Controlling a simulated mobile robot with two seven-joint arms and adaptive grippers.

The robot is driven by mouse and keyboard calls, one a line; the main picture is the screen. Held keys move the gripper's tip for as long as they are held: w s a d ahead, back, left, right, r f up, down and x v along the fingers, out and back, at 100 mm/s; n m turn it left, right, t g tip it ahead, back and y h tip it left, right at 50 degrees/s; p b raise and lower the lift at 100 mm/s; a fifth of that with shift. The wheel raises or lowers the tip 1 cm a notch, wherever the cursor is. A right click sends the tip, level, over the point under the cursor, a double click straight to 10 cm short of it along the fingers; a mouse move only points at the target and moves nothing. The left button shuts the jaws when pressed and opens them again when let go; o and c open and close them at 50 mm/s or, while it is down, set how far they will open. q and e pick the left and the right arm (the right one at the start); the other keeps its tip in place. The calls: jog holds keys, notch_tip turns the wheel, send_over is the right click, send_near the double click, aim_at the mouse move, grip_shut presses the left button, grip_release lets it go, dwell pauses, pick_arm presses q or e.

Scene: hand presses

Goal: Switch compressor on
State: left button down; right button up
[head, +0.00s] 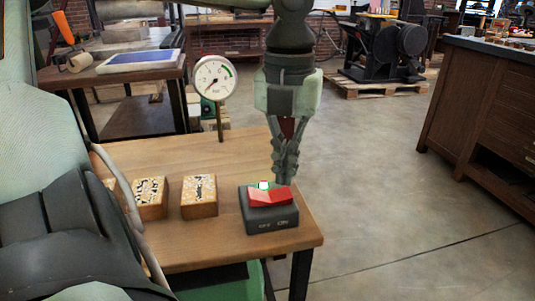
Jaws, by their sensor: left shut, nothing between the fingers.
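The compressor switch is a dark box (271,220) with a red rocker (271,197) on top, near the right end of the wooden table. OFF is printed on its front at left and ON at right. A small pale, greenish part (263,185) shows behind the rocker. My left gripper (286,174) is shut and empty, pointing down at the rear right of the box, on the ON side. I cannot tell if its tips touch the rocker. A round white pressure gauge (213,78) stands on a post behind, its needle toward the lower left. My right gripper is not in view.
A tablet (139,61) lies on a bench behind. Floor (400,190) is clear to the right, up to a dark cabinet (475,120).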

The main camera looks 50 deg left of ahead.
aim_at(284, 193)
pick_arm(q)
notch_tip(284, 193, up, 5)
jog(key=p, duration=0.2)
jog(key=shift+r+p, duration=0.15)
jog(key=shift+p, duration=0.15)
dwell(0.6)
